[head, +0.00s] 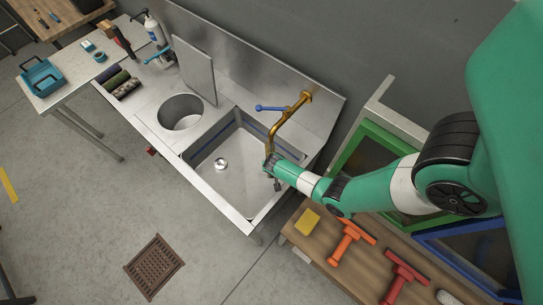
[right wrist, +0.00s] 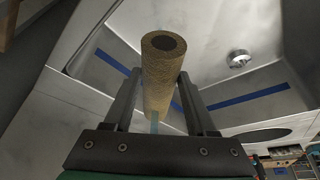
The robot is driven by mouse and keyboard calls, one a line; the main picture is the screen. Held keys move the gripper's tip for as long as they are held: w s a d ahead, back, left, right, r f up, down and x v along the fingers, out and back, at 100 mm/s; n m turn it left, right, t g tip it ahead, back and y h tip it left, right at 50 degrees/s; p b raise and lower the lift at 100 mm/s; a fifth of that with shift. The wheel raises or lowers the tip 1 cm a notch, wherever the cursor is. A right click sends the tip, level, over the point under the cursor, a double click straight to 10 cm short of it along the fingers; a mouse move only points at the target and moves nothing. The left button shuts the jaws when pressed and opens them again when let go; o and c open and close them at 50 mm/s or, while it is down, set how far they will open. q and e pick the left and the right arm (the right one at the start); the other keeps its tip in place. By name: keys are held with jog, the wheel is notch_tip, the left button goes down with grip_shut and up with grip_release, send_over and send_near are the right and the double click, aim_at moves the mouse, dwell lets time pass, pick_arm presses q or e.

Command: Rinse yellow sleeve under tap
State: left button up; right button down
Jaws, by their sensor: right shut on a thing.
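A tan-yellow textured sleeve (right wrist: 163,75) with a dark round hole in its end stands between the fingers of my right gripper (right wrist: 158,98) in the right wrist view. The gripper is shut on it. In the head view my right gripper (head: 276,184) is over the right part of the steel sink basin (head: 222,180), just below the brass tap (head: 285,120). The sleeve cannot be made out there. The tap's blue lever (head: 271,108) points left. I cannot tell whether water runs. My left gripper is not in view.
The drain (head: 220,163) is in the basin floor, with a round bowl (head: 181,112) to the left. Dark rolls (head: 117,82) lie at the counter's left end. A wooden bench (head: 330,278) at lower right holds a yellow sponge (head: 307,222) and orange (head: 350,240) and red (head: 404,272) tools.

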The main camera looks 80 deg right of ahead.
jog(key=shift+s, duration=0.1)
dwell(0.5)
jog(key=shift+w+d, duration=0.15)
jog(key=shift+w, duration=0.2)
jog(key=shift+s+r+p, duration=0.1)
jog(key=shift+s+p, duration=0.15)
jog(key=shift+p, duration=0.25)
jog(key=shift+s+a, duration=0.15)
jog(key=shift+a, duration=0.05)
